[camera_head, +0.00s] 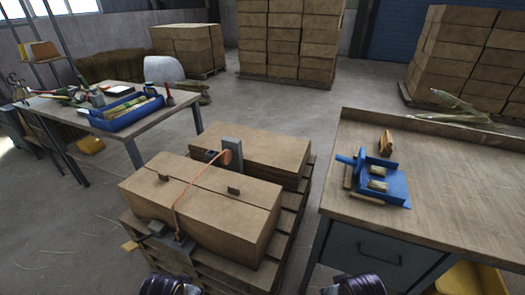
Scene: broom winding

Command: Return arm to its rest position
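Only dark rounded parts of my two arms show at the bottom edge, one left and one right of centre. No gripper fingers are visible, so I cannot see whether either gripper is open or holds anything. A stack of flat cardboard boxes (235,232) lies on a wooden pallet (186,265) in front of me. An orange strap or cord (183,196) runs across the near box. It passes between a small device (172,238) on the near side and a grey upright holder with an orange round part (227,158) behind.
A left table (150,121) holds a blue tray (126,113) and tools. Large box stacks (290,40) stand behind. Open floor lies between.

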